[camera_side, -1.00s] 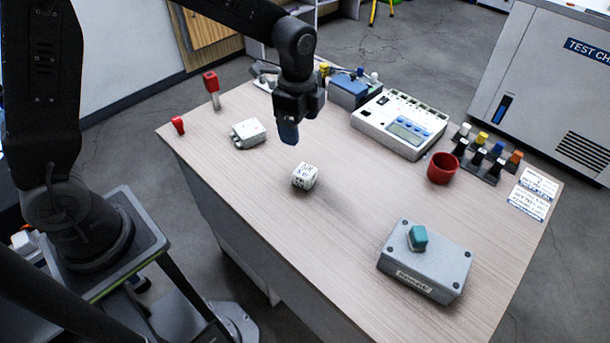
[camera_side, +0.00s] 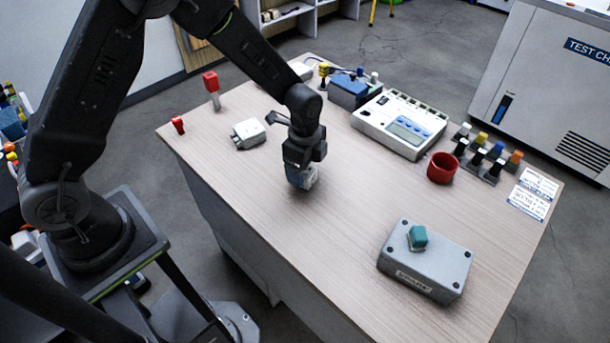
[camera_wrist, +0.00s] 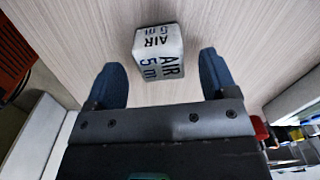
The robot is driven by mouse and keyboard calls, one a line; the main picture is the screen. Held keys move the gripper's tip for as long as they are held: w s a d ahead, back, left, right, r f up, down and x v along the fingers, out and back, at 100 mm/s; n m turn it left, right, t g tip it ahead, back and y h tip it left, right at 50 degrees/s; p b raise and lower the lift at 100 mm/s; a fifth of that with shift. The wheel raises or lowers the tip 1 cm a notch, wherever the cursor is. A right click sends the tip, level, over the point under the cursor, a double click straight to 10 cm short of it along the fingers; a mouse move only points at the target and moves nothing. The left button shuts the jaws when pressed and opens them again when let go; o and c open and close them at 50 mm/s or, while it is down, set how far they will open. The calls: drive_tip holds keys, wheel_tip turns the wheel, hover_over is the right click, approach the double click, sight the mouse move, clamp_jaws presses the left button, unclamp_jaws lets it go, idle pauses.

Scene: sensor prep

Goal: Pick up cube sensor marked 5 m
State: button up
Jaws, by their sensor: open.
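The white cube sensor (camera_wrist: 158,55) rests on the wood-topped table (camera_side: 270,222). In the wrist view its faces read "AIR" and "5 m". My gripper (camera_wrist: 164,80) is open, with one blue finger toward each side of the cube. The cube shows in that view a little beyond the fingertips, between their lines. In the side view my gripper (camera_side: 301,178) points down right over the cube's spot and hides most or all of it. I cannot tell whether the fingers touch it.
A white box sensor (camera_side: 249,133) lies to the left. A grey box with a teal button (camera_side: 425,262) stands front right. A red cup (camera_side: 442,168) and a white meter (camera_side: 400,122) stand behind on the right. The table around the cube is clear.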

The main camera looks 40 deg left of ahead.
sight(305, 174)
drive_tip(key=shift+f, duration=1.5)
drive_tip(key=shift+c, duration=0.3)
drive_tip(key=c, duration=0.9)
drive_tip(key=shift+r, duration=0.15)
drive_tip(key=shift+c, duration=0.3)
